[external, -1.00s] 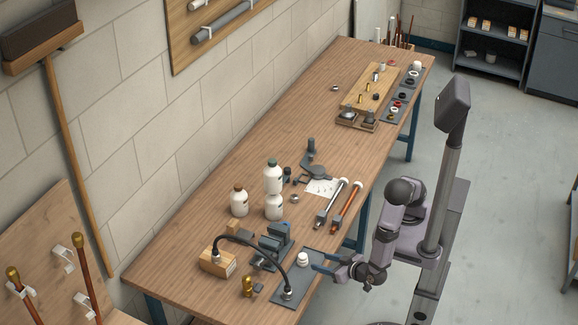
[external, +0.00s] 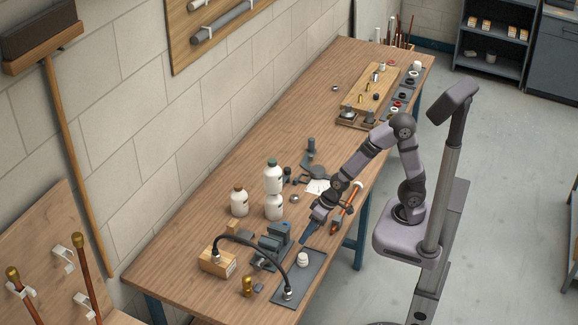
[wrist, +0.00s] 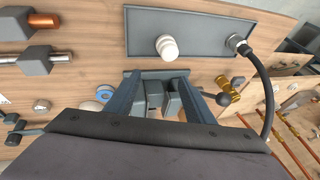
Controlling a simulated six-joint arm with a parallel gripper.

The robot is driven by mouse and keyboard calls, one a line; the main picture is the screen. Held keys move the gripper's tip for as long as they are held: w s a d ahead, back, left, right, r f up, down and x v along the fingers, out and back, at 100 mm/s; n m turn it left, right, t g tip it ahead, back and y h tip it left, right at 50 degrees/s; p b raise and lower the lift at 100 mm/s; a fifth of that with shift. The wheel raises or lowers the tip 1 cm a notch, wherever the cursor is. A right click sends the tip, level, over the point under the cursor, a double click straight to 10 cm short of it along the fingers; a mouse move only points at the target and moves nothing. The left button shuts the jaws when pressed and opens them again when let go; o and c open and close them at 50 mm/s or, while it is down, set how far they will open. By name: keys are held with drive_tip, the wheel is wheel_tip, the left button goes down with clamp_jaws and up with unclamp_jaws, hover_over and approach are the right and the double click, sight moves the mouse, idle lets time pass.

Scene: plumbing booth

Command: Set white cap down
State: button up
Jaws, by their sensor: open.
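The white cap (external: 303,258) stands on the dark grey tray (external: 316,270) near the table's front edge. In the wrist view the cap (wrist: 167,47) stands on the tray (wrist: 205,20), ahead of my fingertips and apart from them. My gripper (external: 305,241) is above the table, behind the cap in the external view, with its fingers pointing down. In the wrist view my gripper (wrist: 160,80) has its two blue fingers spread and nothing between them. The grey vise (wrist: 155,92) shows below, between the fingers.
A black hose (external: 272,250) arches from a wooden block (external: 217,262) to the tray. The vise (external: 273,243) stands left of my gripper. White bottles (external: 273,190) stand further back. A brass fitting (external: 247,286) is at the front. The wall side of the table is clear.

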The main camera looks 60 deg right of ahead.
drive_tip(key=s+d+g+h, duration=0.1)
drive_tip(key=s+d+g, duration=0.1)
drive_tip(key=s+d, duration=0.3)
drive_tip(key=s+d+r+g+h, duration=0.1)
drive_tip(key=s+d, duration=0.5)
drive_tip(key=d, duration=0.7)
drive_tip(key=shift+r+g+h, duration=0.3)
drive_tip(key=shift+g+h, duration=0.2)
drive_tip(key=shift+w, duration=0.1)
